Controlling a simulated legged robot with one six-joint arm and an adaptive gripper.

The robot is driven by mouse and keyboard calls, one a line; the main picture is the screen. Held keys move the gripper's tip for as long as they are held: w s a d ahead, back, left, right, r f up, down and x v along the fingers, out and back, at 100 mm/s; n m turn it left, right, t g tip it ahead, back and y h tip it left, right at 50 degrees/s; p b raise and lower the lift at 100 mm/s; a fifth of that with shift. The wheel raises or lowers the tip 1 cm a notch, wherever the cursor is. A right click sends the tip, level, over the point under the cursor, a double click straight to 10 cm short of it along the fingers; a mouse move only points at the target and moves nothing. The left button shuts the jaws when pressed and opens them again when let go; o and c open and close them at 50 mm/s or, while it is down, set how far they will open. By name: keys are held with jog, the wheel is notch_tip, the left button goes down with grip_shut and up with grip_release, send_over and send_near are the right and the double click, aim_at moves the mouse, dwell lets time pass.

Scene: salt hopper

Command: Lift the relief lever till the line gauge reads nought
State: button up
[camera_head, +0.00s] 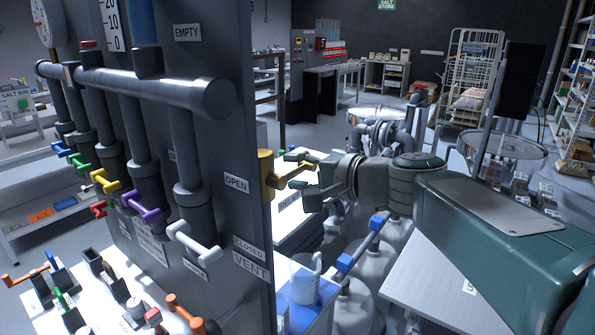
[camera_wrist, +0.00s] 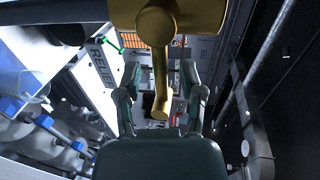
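A yellow lever (camera_head: 284,178) sticks out from a yellow hub (camera_head: 266,168) on the right edge of the grey panel, near a RELIEF label (camera_head: 289,201). My gripper (camera_head: 297,177) is open at the lever. In the wrist view, the lever's arm (camera_wrist: 161,85) runs between the two fingers of my gripper (camera_wrist: 161,82), with a gap on each side. A round dial gauge (camera_head: 42,23) is cut off at the top left; I cannot read its needle or its label.
The panel (camera_head: 225,135) carries a thick grey pipe with several coloured valve handles, including a white one (camera_head: 197,242). A clear jug (camera_head: 305,281) stands below the lever. Blue-handled piping (camera_head: 362,242) lies below my arm. A white table (camera_head: 440,285) is at lower right.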

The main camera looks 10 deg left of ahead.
grip_shut()
jog(key=n, duration=0.1)
jog(key=r+n, duration=0.1)
jog(key=n+t, duration=0.1)
jog(key=shift+s+r+n+h, duration=0.2)
jog(key=shift+r+n+h, duration=0.05)
jog(key=shift+n+h, duration=0.05)
jog(key=shift+o, duration=0.4)
grip_release()
jog(key=shift+a, duration=0.15)
jog(key=shift+r, duration=0.1)
jog(key=v, duration=1.2)
jog(key=shift+f, duration=0.2)
jog(key=shift+w, duration=0.1)
